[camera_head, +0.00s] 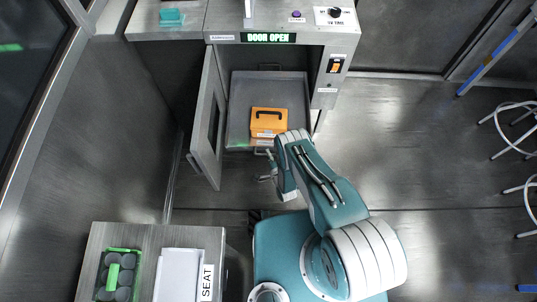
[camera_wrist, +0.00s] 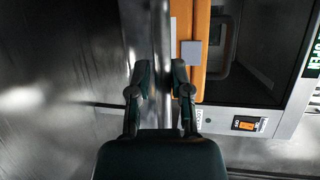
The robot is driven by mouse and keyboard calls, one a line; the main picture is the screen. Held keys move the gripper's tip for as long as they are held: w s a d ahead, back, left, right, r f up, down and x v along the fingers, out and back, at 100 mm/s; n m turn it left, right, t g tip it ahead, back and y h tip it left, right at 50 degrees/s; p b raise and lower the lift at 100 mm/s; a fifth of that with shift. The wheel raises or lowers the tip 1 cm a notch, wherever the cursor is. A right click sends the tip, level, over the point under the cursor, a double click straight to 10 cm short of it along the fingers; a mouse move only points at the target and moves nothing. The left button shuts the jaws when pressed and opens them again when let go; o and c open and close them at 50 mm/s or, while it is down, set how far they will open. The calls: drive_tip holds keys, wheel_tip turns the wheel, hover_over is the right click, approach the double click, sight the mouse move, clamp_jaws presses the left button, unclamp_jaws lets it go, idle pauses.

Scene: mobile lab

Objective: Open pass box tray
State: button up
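The pass box (camera_head: 343,45) stands at the top, its display reading DOOR OPEN. Its door (camera_head: 207,125) is swung out to the left. The grey tray (camera_head: 241,105) shows in the opening and carries an orange case (camera_head: 268,120) with a black handle. My gripper (camera_head: 268,172) is at the front edge of the tray, partly hidden by my arm. In the wrist view my gripper (camera_wrist: 160,72) has its two fingers apart, on either side of a grey metal bar or edge (camera_wrist: 162,30). Contact cannot be told. The orange case (camera_wrist: 203,30) is just right of the fingers.
White-legged stools (camera_head: 515,125) stand at the right. The floor (camera_head: 420,150) right of my arm is clear. A wall is close at the left.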

drive_tip(key=shift+o, duration=0.9)
drive_tip(key=shift+s+f, duration=0.1)
drive_tip(key=shift+f, duration=0.05)
drive_tip(key=v, duration=0.7)
drive_tip(key=shift+s+d, duration=0.1)
drive_tip(key=shift+s, duration=0.05)
